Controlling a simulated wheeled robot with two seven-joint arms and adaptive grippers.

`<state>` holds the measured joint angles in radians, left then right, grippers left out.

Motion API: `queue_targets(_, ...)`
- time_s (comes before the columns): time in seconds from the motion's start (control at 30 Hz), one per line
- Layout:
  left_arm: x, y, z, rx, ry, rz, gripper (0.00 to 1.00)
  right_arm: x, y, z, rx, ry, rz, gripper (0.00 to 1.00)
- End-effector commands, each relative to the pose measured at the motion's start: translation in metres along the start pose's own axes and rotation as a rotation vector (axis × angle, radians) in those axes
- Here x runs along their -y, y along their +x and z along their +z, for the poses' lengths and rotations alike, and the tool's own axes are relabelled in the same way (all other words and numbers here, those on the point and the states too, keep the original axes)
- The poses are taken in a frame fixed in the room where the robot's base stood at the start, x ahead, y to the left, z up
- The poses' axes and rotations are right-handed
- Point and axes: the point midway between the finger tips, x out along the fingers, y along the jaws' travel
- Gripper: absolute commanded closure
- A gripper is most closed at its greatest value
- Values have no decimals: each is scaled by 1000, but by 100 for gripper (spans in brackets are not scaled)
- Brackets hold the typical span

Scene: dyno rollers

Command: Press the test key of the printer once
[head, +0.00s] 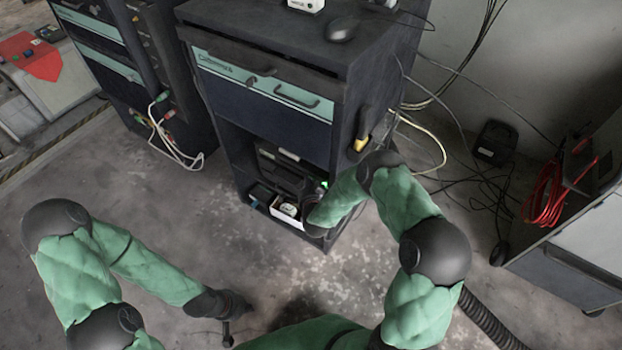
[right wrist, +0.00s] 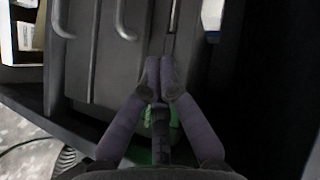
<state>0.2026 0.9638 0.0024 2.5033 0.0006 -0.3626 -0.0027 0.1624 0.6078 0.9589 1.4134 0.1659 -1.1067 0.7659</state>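The dark printer (head: 283,172) sits in the open lower compartment of the dark cabinet (head: 262,130). A small green light (head: 325,184) shows at its right side. My right arm reaches to the right front of that compartment; its gripper is mostly hidden by the wrist in the head view. In the right wrist view my right gripper (right wrist: 160,68) has its fingertips together, with nothing seen between them, over a dark grooved face. A green glow (right wrist: 147,128) shows behind the fingers. I cannot make out the test key or any contact. My left gripper (head: 228,328) hangs low over the floor, away from the cabinet.
A white box (head: 287,212) sits low in the compartment. Cables run along the wall right of the cabinet. Another cabinet (head: 150,70) stands left, and a cart with a red cable coil (head: 545,195) stands right. The floor in front is open.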

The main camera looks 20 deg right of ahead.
Motion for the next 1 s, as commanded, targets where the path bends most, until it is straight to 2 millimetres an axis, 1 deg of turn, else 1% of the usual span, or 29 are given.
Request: queue_targets(1.0,1,4,0,0,0,0,100,0,5,-5,0,0,0,100)
